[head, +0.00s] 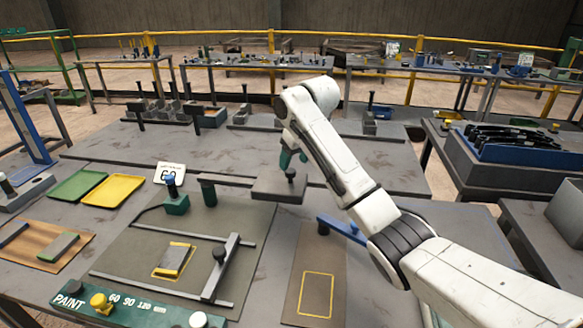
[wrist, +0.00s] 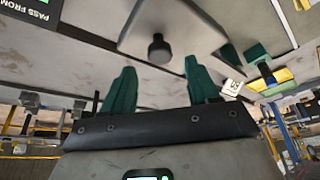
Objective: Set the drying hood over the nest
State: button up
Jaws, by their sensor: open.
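The drying hood looks to be the flat grey box with a black knob (head: 268,190) near the middle of the head view. In the wrist view the grey hood (wrist: 190,28) and its knob (wrist: 159,48) lie beyond the fingertips. My gripper (head: 290,158) has green fingers, just above the knob in the head view. In the wrist view my gripper (wrist: 160,72) has its fingers spread wide with nothing between them. The nest seems to be the yellow-edged rectangle (head: 156,272) on the mat to the left, with a grey piece in it.
A metal rail frame (head: 222,270) with a dark knob is beside the nest. Green posts (head: 176,203) stand behind it. A brown mat (head: 296,262) has an empty yellow outline. A blue handle (head: 340,229) is near my arm. Green and yellow trays (head: 112,191) lie left.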

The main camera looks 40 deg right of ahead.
aim_at(291, 170)
jog(key=shift+x, duration=2.2)
grip_shut()
